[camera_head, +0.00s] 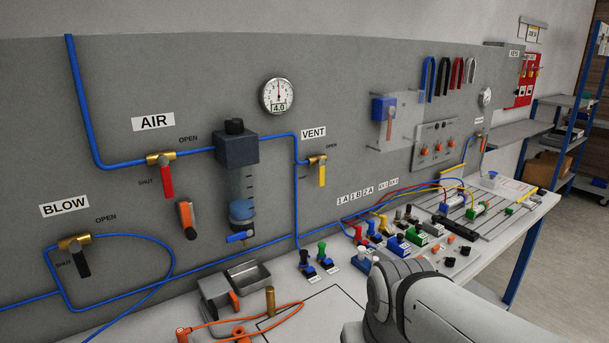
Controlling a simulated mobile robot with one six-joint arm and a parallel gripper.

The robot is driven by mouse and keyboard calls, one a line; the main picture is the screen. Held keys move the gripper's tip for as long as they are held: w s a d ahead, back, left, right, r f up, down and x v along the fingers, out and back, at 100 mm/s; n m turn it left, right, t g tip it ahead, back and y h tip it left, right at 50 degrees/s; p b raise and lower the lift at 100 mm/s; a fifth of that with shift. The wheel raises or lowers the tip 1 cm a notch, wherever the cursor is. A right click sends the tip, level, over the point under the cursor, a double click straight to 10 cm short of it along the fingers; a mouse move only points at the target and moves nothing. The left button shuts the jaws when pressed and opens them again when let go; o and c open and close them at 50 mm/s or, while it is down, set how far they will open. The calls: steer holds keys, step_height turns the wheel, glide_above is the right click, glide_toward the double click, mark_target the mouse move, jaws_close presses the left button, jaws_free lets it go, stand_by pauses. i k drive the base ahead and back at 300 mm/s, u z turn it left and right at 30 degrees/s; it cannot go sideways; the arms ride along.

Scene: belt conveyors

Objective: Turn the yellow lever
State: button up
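The yellow lever (322,176) hangs straight down from a small brass valve (316,159) on the grey wall panel. It sits under the VENT label (313,133), with OPEN printed at its upper right and a small, hard-to-read marking at its lower left. A blue pipe joins the valve from the left. A rounded grey-white part of my arm shows at the bottom right, well below the lever and apart from it. My gripper is not visible.
A red lever (167,181) under AIR and a black lever (82,262) under BLOW hang to the left. A filter unit (238,150) stands left of the yellow lever. Small coloured valves, hoses and a metal box (243,283) occupy the bench below.

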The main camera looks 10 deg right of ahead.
mark_target(321, 162)
steer(key=u, duration=1.9)
steer(key=k, duration=0.9)
steer(key=z, duration=1.65)
steer(key=i, duration=1)
steer(key=z, duration=0.05)
